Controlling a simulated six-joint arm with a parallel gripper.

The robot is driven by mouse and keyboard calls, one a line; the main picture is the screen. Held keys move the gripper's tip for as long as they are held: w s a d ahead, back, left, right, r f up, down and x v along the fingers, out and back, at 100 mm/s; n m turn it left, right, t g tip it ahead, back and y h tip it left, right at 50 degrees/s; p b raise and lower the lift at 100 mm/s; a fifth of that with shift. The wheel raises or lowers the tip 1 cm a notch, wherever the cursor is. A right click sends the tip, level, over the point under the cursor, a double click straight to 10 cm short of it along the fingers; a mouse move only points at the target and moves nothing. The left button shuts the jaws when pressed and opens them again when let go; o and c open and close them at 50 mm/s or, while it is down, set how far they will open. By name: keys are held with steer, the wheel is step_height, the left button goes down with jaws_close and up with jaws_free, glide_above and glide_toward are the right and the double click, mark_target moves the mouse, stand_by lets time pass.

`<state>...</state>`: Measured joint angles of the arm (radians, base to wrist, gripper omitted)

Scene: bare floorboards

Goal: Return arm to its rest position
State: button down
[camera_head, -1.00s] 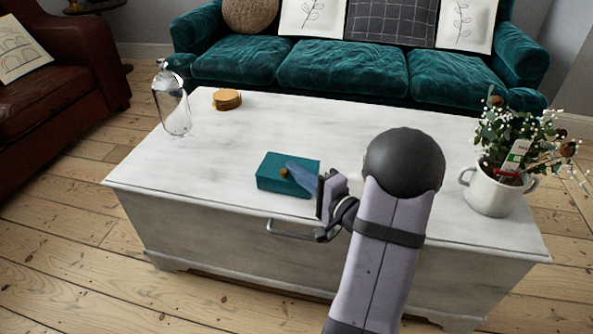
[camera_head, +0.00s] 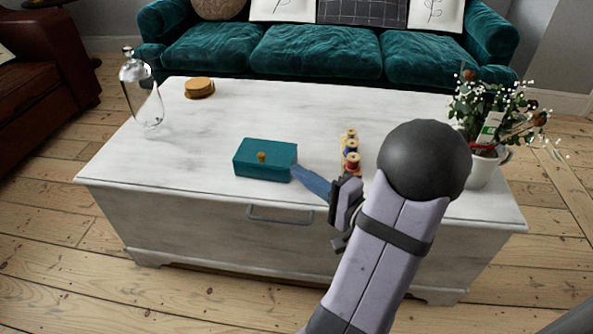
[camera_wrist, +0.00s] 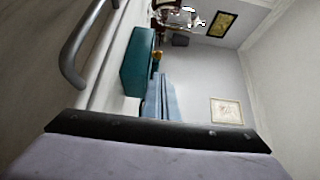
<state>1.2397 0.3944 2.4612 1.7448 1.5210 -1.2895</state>
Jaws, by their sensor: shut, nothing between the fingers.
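My gripper (camera_head: 300,173) is at the front edge of the white chest, its bluish fingers shut with nothing between them. The fingers point toward the teal box and lie just right of it in the picture; I cannot tell how wide the gap is. My arm stretches in from the lower right. The wrist view shows the gripper fingers (camera_wrist: 160,84) beside the teal box (camera_wrist: 137,62). In the head view the teal box (camera_head: 265,172) sits closed on the chest top, with a brass knob (camera_head: 262,156) at its front.
The white chest (camera_head: 200,122) bears several thread spools (camera_head: 351,160) behind my gripper, a glass cloche (camera_head: 145,100), round wooden coasters (camera_head: 199,87) and a potted plant (camera_head: 485,168). A metal handle (camera_head: 281,217) juts from its front. A teal sofa (camera_head: 315,50) stands behind. Bare floorboards surround it.

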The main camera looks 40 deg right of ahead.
steer(key=s+a+n+g+y+p, duration=0.2)
steer(key=a+n+g+y+p, duration=0.45)
steer(key=a, duration=1.25)
steer(key=s+a+f+n+g+h+p, duration=0.3)
steer(key=s+a+n+g, duration=0.25)
steer(key=s+g, duration=0.6)
steer(key=w+d+r+n+h+p, duration=0.1)
steer(key=r+n+h+p, duration=0.1)
steer(key=r+p, duration=1.8)
steer(key=w+d+r+n+h+p, duration=0.1)
steer(key=r+h+p, duration=0.3)
steer(key=r+p, duration=1.6)
steer(key=shift+d+r+n+p, duration=0.3)
steer(key=shift+d+n+p, duration=0.3)
steer(key=shift+p, duration=0.35)
